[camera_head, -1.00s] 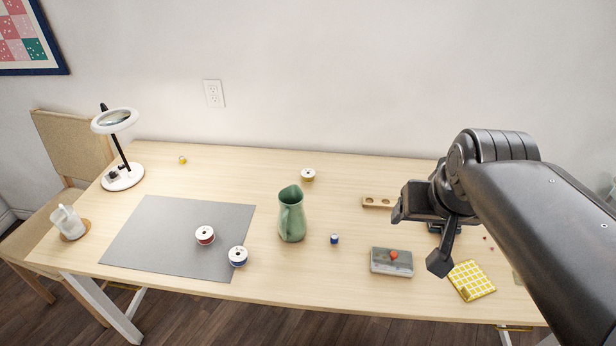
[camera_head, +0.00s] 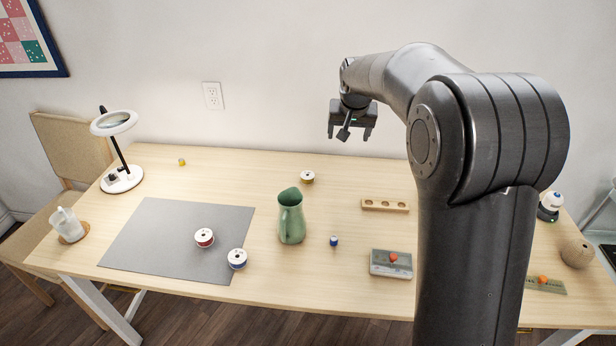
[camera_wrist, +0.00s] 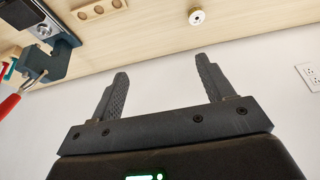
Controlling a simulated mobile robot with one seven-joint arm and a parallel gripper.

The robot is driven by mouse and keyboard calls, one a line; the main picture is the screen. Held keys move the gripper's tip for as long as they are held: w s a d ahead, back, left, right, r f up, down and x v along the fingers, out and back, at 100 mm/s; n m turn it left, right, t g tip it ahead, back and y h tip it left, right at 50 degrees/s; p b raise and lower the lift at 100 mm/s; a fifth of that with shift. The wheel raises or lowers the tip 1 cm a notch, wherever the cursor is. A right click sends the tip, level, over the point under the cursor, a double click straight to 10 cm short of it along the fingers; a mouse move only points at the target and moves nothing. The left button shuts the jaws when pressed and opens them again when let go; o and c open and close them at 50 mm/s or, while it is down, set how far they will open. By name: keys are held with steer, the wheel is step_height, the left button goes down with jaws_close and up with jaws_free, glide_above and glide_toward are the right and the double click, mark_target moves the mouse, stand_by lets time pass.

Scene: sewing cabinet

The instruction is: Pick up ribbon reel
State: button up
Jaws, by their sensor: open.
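Three ribbon reels lie on the table; I cannot tell which one the task means. A red-and-white reel (camera_head: 204,237) and a blue-and-white reel (camera_head: 237,258) are on the grey mat. A white reel with a yellowish edge (camera_head: 307,177) lies at the back, left of my gripper; a matching reel shows in the wrist view (camera_wrist: 196,17), beyond the fingertips. My gripper (camera_head: 350,132) is open and empty, raised in front of the wall above the table's back edge. Its two spread fingers show in the wrist view (camera_wrist: 162,74), with nothing between them.
A green pitcher (camera_head: 291,221) stands mid-table, with a small blue spool (camera_head: 334,241) beside it. A wooden block with holes (camera_head: 385,206) and a grey box (camera_head: 391,263) lie to the right. A lamp (camera_head: 122,178) stands at left. My arm hides part of the right side.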

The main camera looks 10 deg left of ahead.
steer(key=w+a+f, duration=0.6)
steer(key=w+f, duration=0.1)
steer(key=f, duration=0.1)
glide_toward(307, 173)
steer(key=f, duration=0.3)
steer(key=shift+w+a+n, duration=0.15)
steer(key=shift+a+n, duration=0.05)
steer(key=shift+n, duration=0.1)
steer(key=shift+d+x, duration=0.1)
steer(key=shift+x, duration=1.25)
steer(key=shift+d+x, duration=0.15)
steer(key=shift+x, duration=1.2)
steer(key=shift+c, duration=0.4)
steer(key=c, duration=1)
steer(key=shift+o, duration=0.2)
